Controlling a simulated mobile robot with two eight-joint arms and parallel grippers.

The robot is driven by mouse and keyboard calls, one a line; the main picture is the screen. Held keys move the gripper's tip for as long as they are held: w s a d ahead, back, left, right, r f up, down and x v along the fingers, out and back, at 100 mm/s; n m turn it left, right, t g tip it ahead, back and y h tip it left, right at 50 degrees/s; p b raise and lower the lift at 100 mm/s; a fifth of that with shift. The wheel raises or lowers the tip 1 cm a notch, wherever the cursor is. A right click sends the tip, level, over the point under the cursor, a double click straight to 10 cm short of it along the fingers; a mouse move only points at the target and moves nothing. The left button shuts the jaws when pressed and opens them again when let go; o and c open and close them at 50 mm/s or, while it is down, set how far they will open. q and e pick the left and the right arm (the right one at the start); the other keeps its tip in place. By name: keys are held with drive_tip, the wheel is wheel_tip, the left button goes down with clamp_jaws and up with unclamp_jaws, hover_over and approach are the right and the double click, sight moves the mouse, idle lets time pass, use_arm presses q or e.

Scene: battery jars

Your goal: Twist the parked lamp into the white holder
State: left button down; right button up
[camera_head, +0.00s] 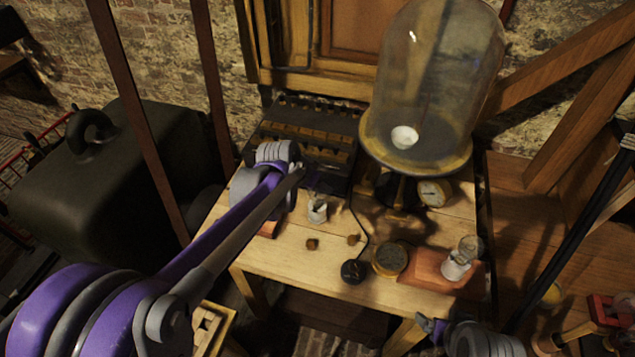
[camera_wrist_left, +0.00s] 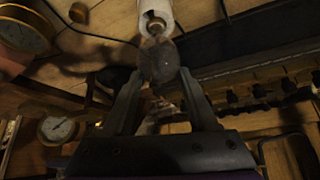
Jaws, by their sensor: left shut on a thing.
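My left gripper (camera_head: 316,190) reaches over the table's left part. In the left wrist view its fingers (camera_wrist_left: 160,85) are shut on the lamp's round glass bulb (camera_wrist_left: 160,60). The lamp's metal base (camera_wrist_left: 156,28) points at the white holder (camera_wrist_left: 155,10) and lines up with its mouth; I cannot tell how deep it sits. In the head view the white holder (camera_head: 318,213) stands on the table below my left gripper. Another white holder (camera_head: 457,267) with a glass bulb (camera_head: 469,247) stands at the right. My right gripper (camera_head: 430,325) is at the bottom, its jaws unclear.
A large glass bell jar (camera_head: 430,80) stands at the back right, by a dial gauge (camera_head: 432,193). A dark rack (camera_head: 300,135) is behind my left gripper. Small brass pieces (camera_head: 312,244), a black knob (camera_head: 352,271) with a cable, and a round brass box (camera_head: 390,259) lie in front.

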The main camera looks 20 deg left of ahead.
use_arm(q)
drive_tip(key=shift+m+h, duration=0.4)
drive_tip(key=shift+m, duration=0.4)
drive_tip(key=m+g+h, duration=0.1)
drive_tip(key=m, duration=0.2)
drive_tip(key=m+g+h, duration=0.1)
drive_tip(key=m, duration=0.1)
drive_tip(key=shift+m+g+p, duration=0.3)
drive_tip(key=shift+c, duration=0.6)
unclamp_jaws()
